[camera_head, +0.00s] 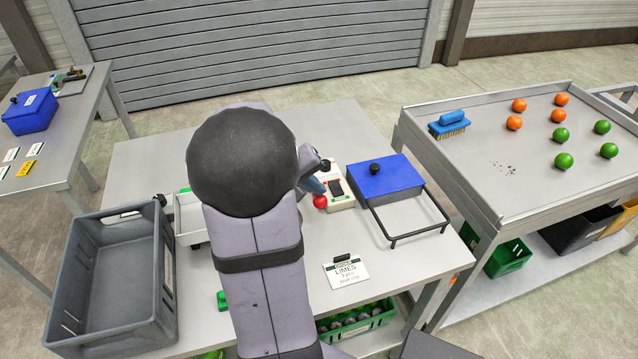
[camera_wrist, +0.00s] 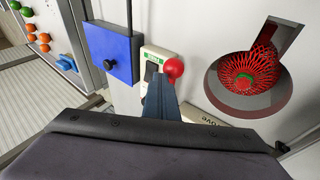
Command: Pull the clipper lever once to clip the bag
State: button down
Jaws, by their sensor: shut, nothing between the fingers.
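The clipper is a pale box (camera_head: 337,188) with a dark panel on the table, and it also shows in the wrist view (camera_wrist: 151,62). Its lever ends in a red ball knob (camera_head: 320,201), seen larger in the wrist view (camera_wrist: 173,69). My gripper (camera_wrist: 161,82) is shut and empty, its blue-grey fingertips right beside the knob; whether they touch it I cannot tell. In the wrist view a red net bag (camera_wrist: 262,67) lies in a round tray (camera_wrist: 222,100), with something green at its middle. My arm hides the bag in the head view.
A blue box (camera_head: 385,178) and a dark wire frame (camera_head: 445,208) stand right of the clipper. A grey crate (camera_head: 150,290) is at the left edge, and a limes sign (camera_head: 346,272) is in front. A side table (camera_head: 490,140) holds orange and green fruit and a brush (camera_head: 450,125).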

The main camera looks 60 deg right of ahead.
jog(key=shift+w+d+r+p, duration=0.15)
jog(key=shift+r+p, duration=0.45)
jog(key=shift+r, duration=0.15)
jog(key=shift+w+d+r+p, duration=0.2)
jog(key=shift+r+p, duration=0.4)
jog(key=shift+r, duration=0.2)
jog(key=shift+w+d+r+p, duration=0.1)
jog(key=shift+d+r+p, duration=0.05)
jog(key=shift+r+p, duration=0.55)
jog(key=shift+r, duration=0.15)
jog(key=r+p, duration=0.2)
jog(key=r, duration=0.1)
jog(key=w+d+r+p, duration=0.1)
jog(key=shift+r+p, duration=0.3)
